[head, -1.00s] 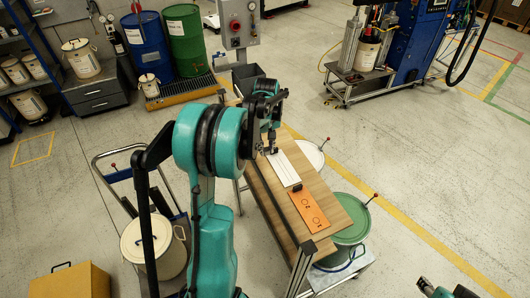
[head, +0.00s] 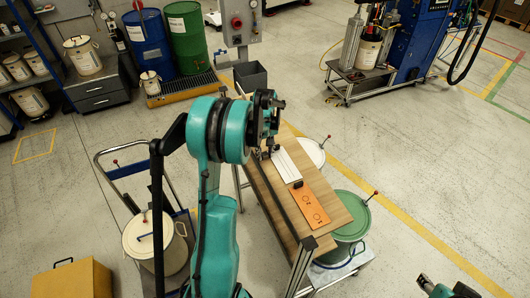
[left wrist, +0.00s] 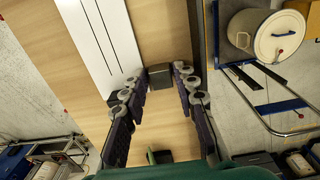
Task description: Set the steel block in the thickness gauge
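A dark grey block (left wrist: 160,77), seemingly the steel block, lies on the wooden table in the left wrist view, between the tips of my left gripper (left wrist: 157,85). The fingers are apart on either side of it, and no grip shows. A white plate with dark lines (left wrist: 100,35) lies just left of it. In the head view this white plate (head: 285,163) lies beside my left gripper (head: 268,153), which hides the block. I cannot tell which part is the thickness gauge. A teal and black part of my right arm shows at the lower right; its fingers cannot be made out.
An orange plate (head: 312,204) with dark marks lies at the white plate's near end, by a small black piece (head: 297,185). A green-lidded drum (head: 350,215) stands right of the table (head: 335,205). A cart with a pale drum (head: 150,238) stands left.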

